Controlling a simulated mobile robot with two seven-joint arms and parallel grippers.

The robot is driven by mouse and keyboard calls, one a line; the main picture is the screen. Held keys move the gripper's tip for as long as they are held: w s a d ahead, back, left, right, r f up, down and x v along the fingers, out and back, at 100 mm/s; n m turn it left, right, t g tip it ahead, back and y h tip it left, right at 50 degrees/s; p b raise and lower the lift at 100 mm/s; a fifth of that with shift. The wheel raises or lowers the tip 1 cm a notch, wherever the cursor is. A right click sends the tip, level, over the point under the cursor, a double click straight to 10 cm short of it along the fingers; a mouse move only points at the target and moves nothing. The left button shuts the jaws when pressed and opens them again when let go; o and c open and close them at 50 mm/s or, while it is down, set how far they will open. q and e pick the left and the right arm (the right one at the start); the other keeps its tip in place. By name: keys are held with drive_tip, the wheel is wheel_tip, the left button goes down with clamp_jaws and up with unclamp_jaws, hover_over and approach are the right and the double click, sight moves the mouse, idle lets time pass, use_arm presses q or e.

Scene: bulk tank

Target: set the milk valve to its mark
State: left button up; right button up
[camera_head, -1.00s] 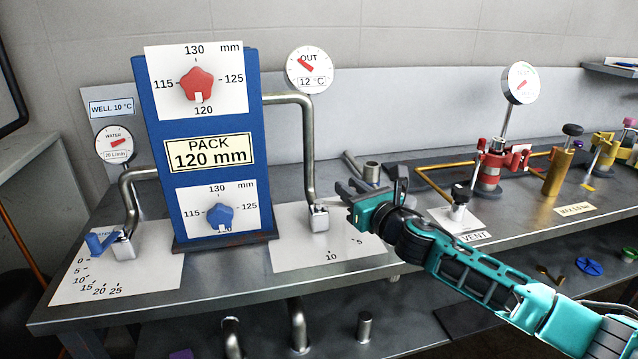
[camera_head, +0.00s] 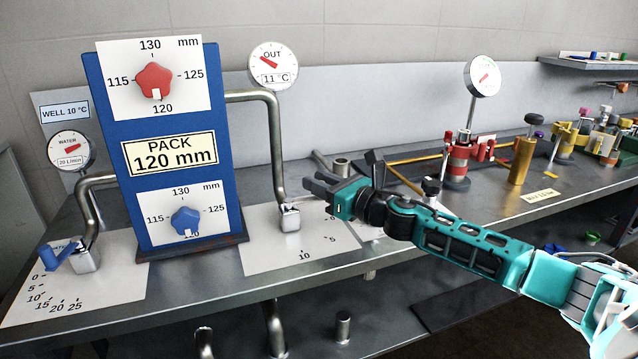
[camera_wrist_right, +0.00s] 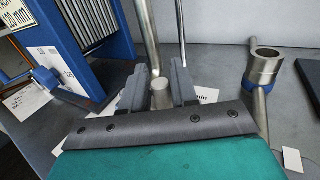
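The milk valve (camera_head: 289,217) is a small metal block at the foot of the bent steel pipe right of the blue pack. My right gripper (camera_head: 342,174) hangs just right of and above the valve, fingers apart. In the right wrist view my fingers (camera_wrist_right: 160,88) stand either side of a round metal piece (camera_wrist_right: 160,97); I cannot tell whether they touch it. My left gripper is not in view.
The OUT gauge (camera_head: 273,67) reads 11 °C. The water valve (camera_head: 86,256), with a blue handle, stands left of the blue pack (camera_head: 108,187). A steel cup on a stub (camera_wrist_right: 264,66) is right of my fingers. Red and yellow fittings (camera_head: 459,160) stand further right.

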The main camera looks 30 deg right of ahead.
drive_tip(key=shift+o, duration=1.2)
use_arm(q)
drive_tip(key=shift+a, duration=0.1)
use_arm(e)
drive_tip(key=shift+s+d+f, duration=0.1)
drive_tip(key=shift+s+d, duration=0.05)
drive_tip(key=shift+s, duration=0.35)
drive_tip(key=b+v, duration=0.1)
drive_tip(key=v, duration=0.5)
drive_tip(key=shift+s, duration=0.1)
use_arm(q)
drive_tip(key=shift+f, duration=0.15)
use_arm(e)
drive_tip(key=v, duration=0.5)
drive_tip(key=shift+s, duration=0.35)
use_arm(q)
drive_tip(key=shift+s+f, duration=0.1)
